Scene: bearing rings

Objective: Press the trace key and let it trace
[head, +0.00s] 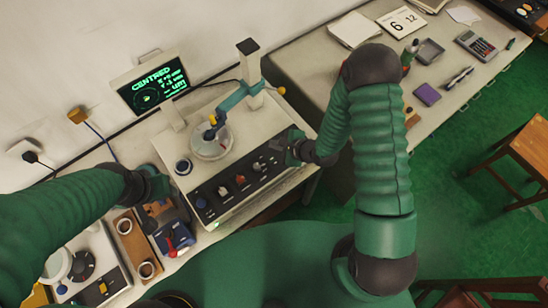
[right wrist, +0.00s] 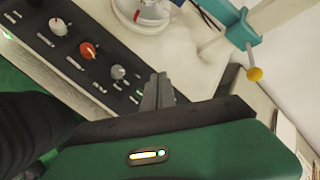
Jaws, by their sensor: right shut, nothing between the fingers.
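The measuring machine has a dark front panel (head: 228,190) with a blue knob, a white knob, a red knob (right wrist: 88,50) and a grey knob (right wrist: 118,72). I cannot tell which control is the trace key. My right gripper (right wrist: 157,88) is shut and empty over the right end of the panel, beside the grey knob; its tips may hide part of the panel. It also shows in the head view (head: 290,154). A round glassy part (head: 211,142) sits on the machine under a teal arm (head: 235,97). My left gripper (head: 158,188) is left of the machine; its fingers are unclear.
A screen (head: 151,91) behind the machine reads "CENTRED" in green, with a round plot. A wooden holder with rings (head: 125,226) and a blue-and-red device (head: 175,238) stand at the left. A side table (head: 443,110) holds a calculator and papers. A stool (head: 530,150) stands right.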

